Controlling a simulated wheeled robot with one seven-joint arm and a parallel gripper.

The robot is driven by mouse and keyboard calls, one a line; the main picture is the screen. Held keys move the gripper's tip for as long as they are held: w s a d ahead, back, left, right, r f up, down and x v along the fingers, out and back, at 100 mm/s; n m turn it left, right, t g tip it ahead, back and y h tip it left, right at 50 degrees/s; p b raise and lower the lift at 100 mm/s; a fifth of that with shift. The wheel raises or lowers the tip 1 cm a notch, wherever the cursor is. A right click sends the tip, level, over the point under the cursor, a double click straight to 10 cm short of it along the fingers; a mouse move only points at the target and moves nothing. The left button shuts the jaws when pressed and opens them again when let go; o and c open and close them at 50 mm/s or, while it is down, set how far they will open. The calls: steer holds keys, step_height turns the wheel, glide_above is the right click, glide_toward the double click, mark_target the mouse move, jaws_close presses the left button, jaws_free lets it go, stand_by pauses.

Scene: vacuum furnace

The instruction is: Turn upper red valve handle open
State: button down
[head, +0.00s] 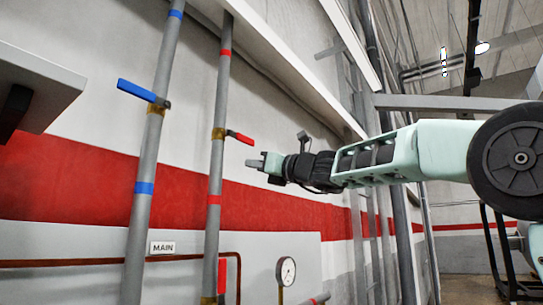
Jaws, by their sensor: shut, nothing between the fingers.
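The upper red valve handle (239,137) juts out to the right from a brass valve body on a grey vertical pipe (216,170) with red bands. It points right and slightly down, across the pipe. My gripper (249,163) is shut and empty, just below and to the right of the handle's tip. In this view a small gap shows between them; I cannot tell their distance in depth. My arm reaches in from the right.
A blue handle (136,90) sits on the pipe to the left. A lower red handle (222,275) hangs along the red-banded pipe near the bottom. A pressure gauge (286,271) and a MAIN sign (162,248) are low down. A grey box (45,75) juts in at upper left.

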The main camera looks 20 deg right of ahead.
mark_target(249, 138)
steer(key=r+p, duration=0.3)
steer(key=r, duration=0.1)
steer(key=shift+w+a+r, duration=0.1)
steer(key=shift+w+a, duration=0.2)
steer(key=shift+w, duration=0.1)
steer(key=shift+w+d+r+n+y, duration=0.15)
steer(key=shift+r+n+y, duration=0.25)
steer(key=shift+n, duration=0.5)
steer(key=r+n, duration=0.1)
steer(key=r+n+g, duration=0.1)
steer(key=n, duration=0.3)
steer(key=shift+w+d+r+g+y+p, duration=0.1)
steer(key=shift+d+r+g+y+p, duration=0.1)
steer(key=shift+r+g+y+p, duration=0.15)
step_height(249, 138, up, 6)
steer(key=s+a+n+g+p, duration=0.1)
steer(key=a+n+g+p, duration=0.1)
steer(key=n, duration=0.9)
steer(key=shift+s+a+f+g+y+p, duration=0.3)
steer(key=shift+g+p, duration=0.25)
steer(key=shift+p, duration=0.3)
steer(key=shift+d, duration=0.15)
